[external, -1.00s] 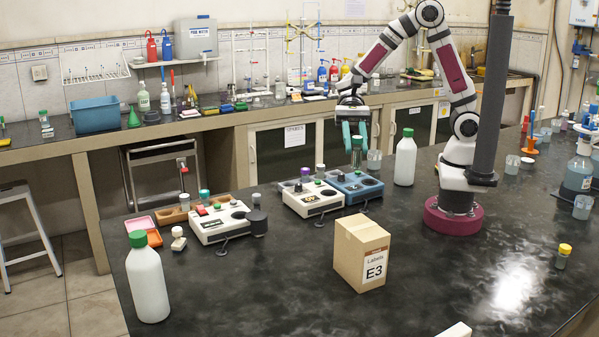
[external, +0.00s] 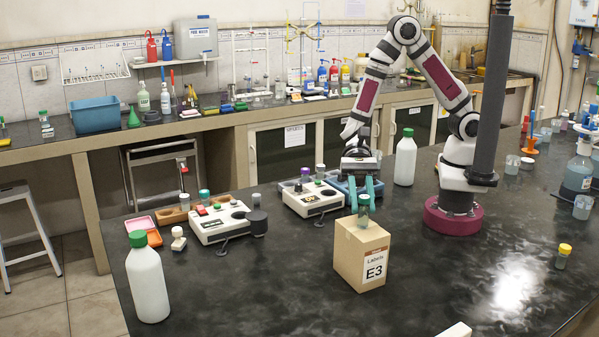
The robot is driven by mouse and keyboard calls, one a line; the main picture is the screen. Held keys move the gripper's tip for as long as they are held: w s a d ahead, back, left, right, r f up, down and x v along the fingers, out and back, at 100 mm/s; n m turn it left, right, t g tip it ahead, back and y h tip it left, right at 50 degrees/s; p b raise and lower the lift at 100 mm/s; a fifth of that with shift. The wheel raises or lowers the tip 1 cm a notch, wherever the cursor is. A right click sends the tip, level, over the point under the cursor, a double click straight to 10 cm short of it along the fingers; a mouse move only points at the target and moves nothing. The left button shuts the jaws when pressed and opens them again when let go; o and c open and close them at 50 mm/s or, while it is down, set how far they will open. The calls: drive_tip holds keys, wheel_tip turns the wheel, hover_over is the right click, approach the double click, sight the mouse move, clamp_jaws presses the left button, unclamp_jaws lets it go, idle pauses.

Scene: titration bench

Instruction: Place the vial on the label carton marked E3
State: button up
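The label carton marked E3 (external: 350,262) stands upright on the dark bench, a tan box with a white label on its front. My gripper (external: 366,197) is just above the carton's top, pointing down, with teal fingers. Between the fingertips is a small clear vial with a green cap (external: 364,203). Its lower end is at the carton's top face near the back; I cannot tell whether it touches. The fingers stand at both sides of the cap, and the contact is too small to make out.
A white device (external: 313,199) and a blue device (external: 345,187) stand behind the carton. A white bottle (external: 405,160) is behind right, and another green-capped bottle (external: 147,282) stands at front left. A yellow-capped vial (external: 563,257) stands at right.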

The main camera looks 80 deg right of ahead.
drive_tip(key=o, duration=0.4)
drive_tip(key=shift+r, duration=0.1)
